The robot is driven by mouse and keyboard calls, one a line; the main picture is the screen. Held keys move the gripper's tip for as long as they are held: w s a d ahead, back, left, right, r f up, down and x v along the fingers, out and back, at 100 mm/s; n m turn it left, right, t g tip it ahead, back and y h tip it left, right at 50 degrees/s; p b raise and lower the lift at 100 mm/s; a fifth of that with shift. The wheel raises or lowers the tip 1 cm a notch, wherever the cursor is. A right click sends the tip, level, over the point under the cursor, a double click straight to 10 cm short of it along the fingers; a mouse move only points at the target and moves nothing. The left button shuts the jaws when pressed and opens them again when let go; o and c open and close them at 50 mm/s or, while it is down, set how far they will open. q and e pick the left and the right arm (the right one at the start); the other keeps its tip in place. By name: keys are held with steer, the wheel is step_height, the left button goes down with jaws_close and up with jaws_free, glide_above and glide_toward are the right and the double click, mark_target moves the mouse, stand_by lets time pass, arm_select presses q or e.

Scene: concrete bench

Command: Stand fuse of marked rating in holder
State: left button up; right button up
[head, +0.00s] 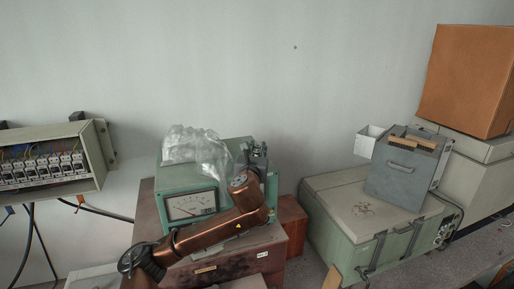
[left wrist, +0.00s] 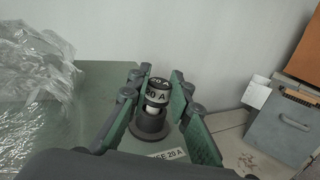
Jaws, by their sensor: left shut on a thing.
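My left gripper (head: 257,152) is over the right end of the green meter box (head: 180,187). In the left wrist view, its green-padded fingers (left wrist: 159,80) are shut on a fuse (left wrist: 156,97). The fuse is upright, with a dark cap and a pale band, both marked 20 A. Its lower end is at the dark round holder (left wrist: 149,128); I cannot tell how deep it sits. A white label (left wrist: 166,154) before the holder ends in "20 A", its left part hidden by my gripper. My right gripper is not in view.
Crumpled clear plastic (head: 195,148) lies on the meter box, left of my gripper. A grey-green case (head: 345,200) with a grey file box (head: 402,170) on it stands to the right. An open breaker panel (head: 45,165) with hanging cables is at the far left.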

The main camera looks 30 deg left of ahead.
arm_select(q)
steer(key=shift+f, duration=0.5)
steer(key=o, duration=1.1)
steer(key=shift+c, duration=0.2)
steer(key=v, duration=1.2)
steer(key=shift+s, duration=0.1)
